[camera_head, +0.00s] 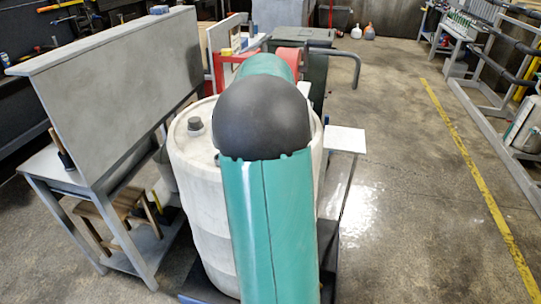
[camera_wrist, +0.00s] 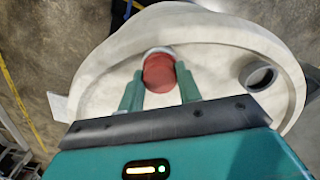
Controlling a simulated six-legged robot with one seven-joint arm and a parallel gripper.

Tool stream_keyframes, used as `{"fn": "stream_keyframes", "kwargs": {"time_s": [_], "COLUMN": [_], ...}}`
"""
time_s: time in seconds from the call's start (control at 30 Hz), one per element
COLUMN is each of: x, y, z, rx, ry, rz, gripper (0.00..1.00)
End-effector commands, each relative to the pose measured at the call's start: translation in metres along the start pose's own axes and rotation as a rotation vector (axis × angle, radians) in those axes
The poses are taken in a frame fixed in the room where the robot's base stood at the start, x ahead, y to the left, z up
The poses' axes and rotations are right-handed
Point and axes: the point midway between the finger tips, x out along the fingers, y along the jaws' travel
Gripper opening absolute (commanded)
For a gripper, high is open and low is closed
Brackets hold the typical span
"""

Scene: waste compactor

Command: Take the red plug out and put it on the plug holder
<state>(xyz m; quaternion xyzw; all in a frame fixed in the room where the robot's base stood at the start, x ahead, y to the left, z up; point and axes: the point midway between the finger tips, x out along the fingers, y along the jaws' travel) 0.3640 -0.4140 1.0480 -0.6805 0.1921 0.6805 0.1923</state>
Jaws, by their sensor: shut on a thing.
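The red plug (camera_wrist: 159,72) is round and shows at the top of the white barrel (camera_wrist: 215,45) in the wrist view. A pale ring shows along its far edge; I cannot tell how deep it sits. My gripper (camera_wrist: 159,84) is shut on the red plug, one finger on each side. In the head view the white barrel (camera_head: 205,210) stands upright behind my teal arm, which hides the plug and my gripper. I cannot make out a plug holder for certain.
A short grey round fitting (camera_head: 195,125) stands on the barrel top, left of my arm. A grey bench with an upright panel (camera_head: 120,90) is at the left. A small pale ledge (camera_head: 345,139) lies right of the barrel. The floor (camera_head: 400,200) at right is clear.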

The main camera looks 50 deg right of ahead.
Motion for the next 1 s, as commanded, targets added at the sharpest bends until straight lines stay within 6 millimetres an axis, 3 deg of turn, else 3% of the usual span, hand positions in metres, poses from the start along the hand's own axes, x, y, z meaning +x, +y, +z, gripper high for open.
{"fn": "stream_keyframes", "kwargs": {"time_s": [0.3, 0.6, 0.8, 1.0], "x": [-0.0003, -0.0003, -0.0005, -0.0012], "y": [0.0006, 0.0005, 0.0011, 0.0004], "z": [0.0001, 0.0, 0.0002, 0.0], "rx": [-0.349, -0.368, -0.562, -0.564], "ry": [0.0, 0.0, 0.0, 0.0], "rz": [0.001, 0.001, 0.001, 0.001], "gripper": [0.07, 0.07, 0.07, 0.07]}}
